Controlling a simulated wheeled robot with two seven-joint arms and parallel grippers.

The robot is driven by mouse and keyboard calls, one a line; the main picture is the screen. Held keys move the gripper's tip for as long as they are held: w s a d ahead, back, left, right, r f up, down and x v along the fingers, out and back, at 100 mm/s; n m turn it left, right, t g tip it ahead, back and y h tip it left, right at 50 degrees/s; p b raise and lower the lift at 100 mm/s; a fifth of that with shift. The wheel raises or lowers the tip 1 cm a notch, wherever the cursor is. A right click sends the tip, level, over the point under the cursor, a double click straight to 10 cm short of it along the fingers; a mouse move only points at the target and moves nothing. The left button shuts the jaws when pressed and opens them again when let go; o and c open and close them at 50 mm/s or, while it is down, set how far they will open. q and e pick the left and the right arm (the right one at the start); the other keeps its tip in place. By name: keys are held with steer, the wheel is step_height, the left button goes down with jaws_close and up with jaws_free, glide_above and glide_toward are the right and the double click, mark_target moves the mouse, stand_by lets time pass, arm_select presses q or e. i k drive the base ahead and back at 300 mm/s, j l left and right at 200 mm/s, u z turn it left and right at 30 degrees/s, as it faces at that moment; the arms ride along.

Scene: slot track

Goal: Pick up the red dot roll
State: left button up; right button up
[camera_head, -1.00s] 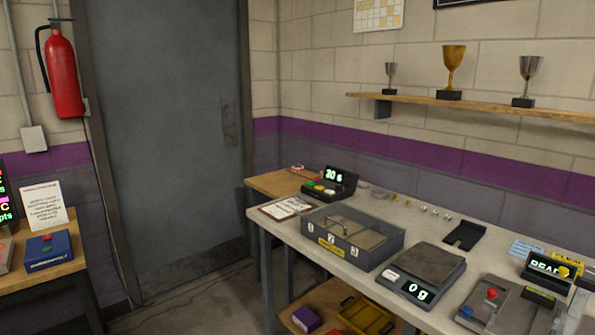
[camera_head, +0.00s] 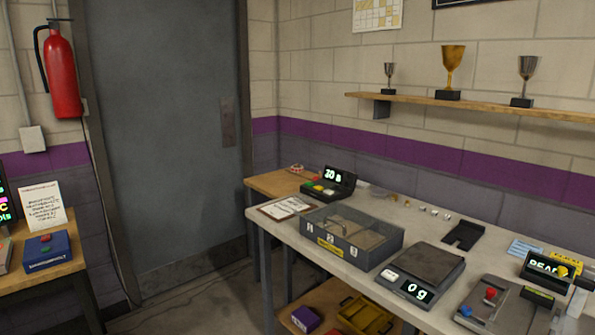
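A small red-and-white roll (camera_head: 297,168) lies on the wooden side table, at its far edge near the wall. It is small at this distance, and I cannot make out whether its red marks are dots. Neither of my grippers shows in the head view.
The wooden side table (camera_head: 267,184) meets a long pale workbench (camera_head: 293,237). Open floor (camera_head: 200,300) lies left of the bench.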

mark_target(293, 169)
steer(key=i+j+u, duration=0.2)
steer(key=i, duration=0.15)
steer(key=i+j+u, duration=0.2)
steer(key=i, duration=0.15)
steer(key=i+u, duration=0.3)
steer(key=i, duration=1.45)
steer(key=i+z, duration=0.35)
steer(key=i+j+z, duration=0.2)
steer(key=i+z, duration=0.15)
steer(key=i+j+z, duration=0.3)
